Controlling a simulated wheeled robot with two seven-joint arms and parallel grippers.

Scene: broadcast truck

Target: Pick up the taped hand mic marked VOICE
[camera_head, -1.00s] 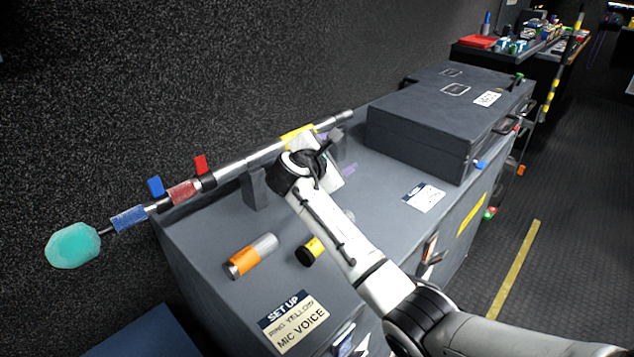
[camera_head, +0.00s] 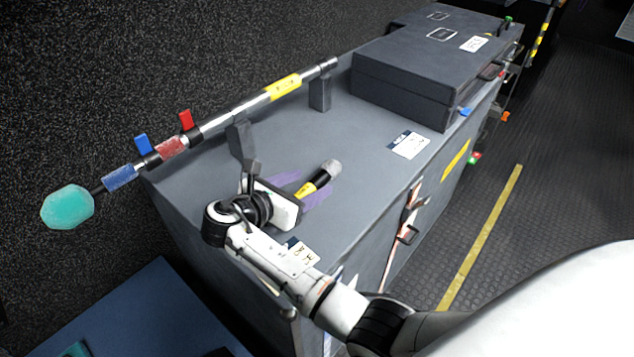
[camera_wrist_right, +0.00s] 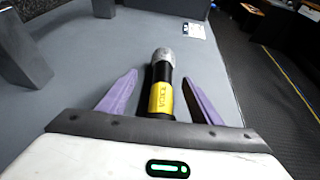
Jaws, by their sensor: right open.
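A dark hand mic with a silver-grey head and a yellow tape band (camera_head: 312,187) lies on the grey case top; it also shows in the right wrist view (camera_wrist_right: 161,90). Small lettering shows on the yellow tape, too blurred to read surely. My right gripper (camera_head: 303,189) is open, its purple fingers on either side of the mic. In the right wrist view, the gripper (camera_wrist_right: 160,78) has a gap between each finger and the mic, and the mic's head points away from the palm. The palm hides the mic's rear end. My left gripper is not in view.
A boom pole (camera_head: 247,106) with a teal foam end (camera_head: 67,207) rests on upright supports (camera_head: 320,93) along the back edge. A dark closed case (camera_head: 405,85) and a white label card (camera_head: 409,145) sit farther right. The case top between mic and card is clear.

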